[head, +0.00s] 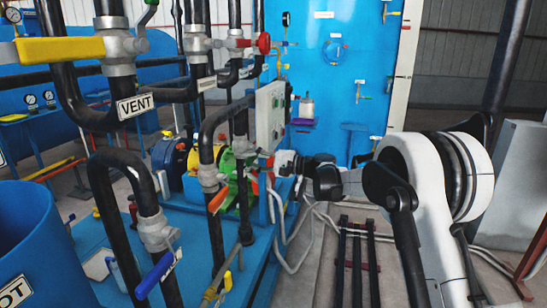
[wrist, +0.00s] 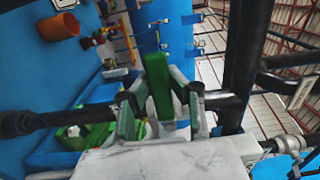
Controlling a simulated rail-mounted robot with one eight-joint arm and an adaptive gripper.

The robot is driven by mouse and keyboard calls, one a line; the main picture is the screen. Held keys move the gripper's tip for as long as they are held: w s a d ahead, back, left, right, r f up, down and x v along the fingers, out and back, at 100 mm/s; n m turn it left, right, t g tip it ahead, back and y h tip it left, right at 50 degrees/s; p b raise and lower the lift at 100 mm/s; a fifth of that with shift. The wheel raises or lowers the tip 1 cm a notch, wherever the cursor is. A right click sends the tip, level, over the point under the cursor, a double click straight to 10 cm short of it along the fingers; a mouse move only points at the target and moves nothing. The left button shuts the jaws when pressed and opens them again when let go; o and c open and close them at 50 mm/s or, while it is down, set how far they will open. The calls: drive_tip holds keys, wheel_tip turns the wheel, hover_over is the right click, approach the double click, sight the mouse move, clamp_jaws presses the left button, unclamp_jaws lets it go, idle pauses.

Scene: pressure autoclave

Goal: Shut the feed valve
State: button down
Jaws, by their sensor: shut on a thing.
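A green lever handle (wrist: 158,85) stands between the fingers of my gripper (wrist: 161,103) in the wrist view. The fingers are closed on it from both sides. No readable label shows on this lever, so I cannot tell from a tag that it is the feed valve. In the head view my gripper (head: 272,162) reaches in from the right, beside the pipes and below the grey control box (head: 270,115). The handle's base is hidden behind the gripper and pipes there.
A yellow lever (head: 60,50) sits above the VENT sign (head: 135,106). An orange-red lever (head: 218,199) and a blue lever (head: 154,276) are on nearby black pipes. In the wrist view a thick black pipe (wrist: 240,60) runs close on the right.

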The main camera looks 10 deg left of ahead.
drive_tip(key=shift+f, duration=0.25)
drive_tip(key=c, duration=1.6)
unclamp_jaws()
drive_tip(key=shift+o, duration=0.2)
drive_tip(key=shift+d, duration=0.15)
drive_tip(key=s+d, duration=0.1)
drive_tip(key=d, duration=1)
drive_tip(key=shift+s+d, duration=0.2)
drive_tip(key=shift+d, duration=0.15)
drive_tip(key=shift+s+r, duration=0.1)
drive_tip(key=shift+r, duration=0.05)
